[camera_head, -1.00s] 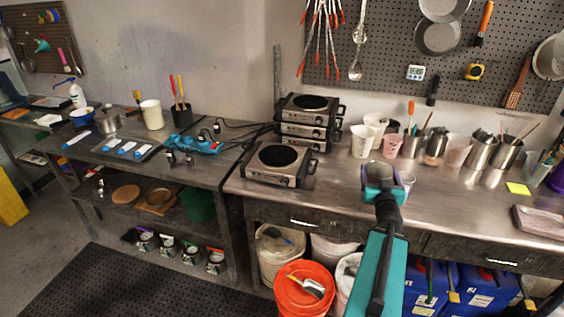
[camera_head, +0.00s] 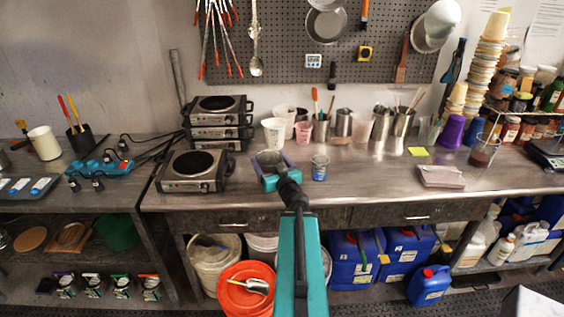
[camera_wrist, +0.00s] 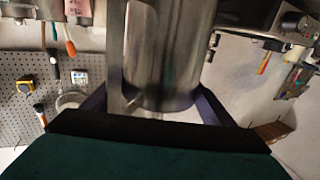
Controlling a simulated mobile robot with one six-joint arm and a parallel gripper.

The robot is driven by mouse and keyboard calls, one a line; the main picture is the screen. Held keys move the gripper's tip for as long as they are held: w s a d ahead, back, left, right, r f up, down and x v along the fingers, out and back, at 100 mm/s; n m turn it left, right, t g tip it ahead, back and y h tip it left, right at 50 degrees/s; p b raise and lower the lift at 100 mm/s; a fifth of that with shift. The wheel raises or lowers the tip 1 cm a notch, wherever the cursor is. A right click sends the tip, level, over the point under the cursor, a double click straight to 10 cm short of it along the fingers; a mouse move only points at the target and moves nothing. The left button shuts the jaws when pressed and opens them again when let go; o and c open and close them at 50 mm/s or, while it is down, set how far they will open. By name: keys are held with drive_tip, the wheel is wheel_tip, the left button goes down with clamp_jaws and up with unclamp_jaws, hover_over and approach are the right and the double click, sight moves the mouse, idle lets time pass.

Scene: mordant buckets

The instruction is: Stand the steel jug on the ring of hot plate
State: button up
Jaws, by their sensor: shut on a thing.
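The steel jug is a shiny metal cylinder (camera_wrist: 172,50) that fills the middle of the wrist view. My gripper (camera_head: 273,168) is shut on it, with purple fingers on both sides of the metal in the wrist view. In the head view the jug (camera_head: 269,158) shows only in part, above the steel table. A single hot plate (camera_head: 195,186) with a dark round ring (camera_head: 193,163) sits on the table to the left of my gripper. The jug is apart from that ring. Its base is not clear to see.
A stack of hot plates (camera_head: 218,133) stands just behind the single one. White cups (camera_head: 273,133), a pink cup (camera_head: 303,132) and steel containers (camera_head: 343,122) stand behind my gripper. A small cup (camera_head: 319,168) is to its right. The table (camera_head: 365,185) has free room there.

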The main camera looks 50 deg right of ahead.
drive_tip(key=w+a+f+n+t+y+b, duration=0.15)
drive_tip(key=w+a+n+y, duration=0.4)
drive_tip(key=a, duration=0.75)
drive_tip(key=w+a+f+n+t+y+b, duration=0.1)
drive_tip(key=w+a+n+y+b, duration=0.15)
drive_tip(key=w+a+y, duration=0.8)
drive_tip(key=s+a+f+n+g+y+b, duration=0.1)
drive_tip(key=a+f+n+g+y, duration=0.1)
drive_tip(key=a, duration=0.8)
drive_tip(key=s+a+f+n+g+y, duration=0.1)
drive_tip(key=a+f+n+g+y, duration=0.1)
drive_tip(key=a, duration=0.8)
drive_tip(key=s+a+f+n+g+y+b, duration=0.1)
drive_tip(key=a+n+g+y, duration=0.2)
drive_tip(key=a, duration=0.8)
drive_tip(key=shift+s+f+n+y+b, duration=0.4)
drive_tip(key=shift+n+y, duration=0.1)
drive_tip(key=shift+n, duration=0.5)
drive_tip(key=shift+g, duration=0.25)
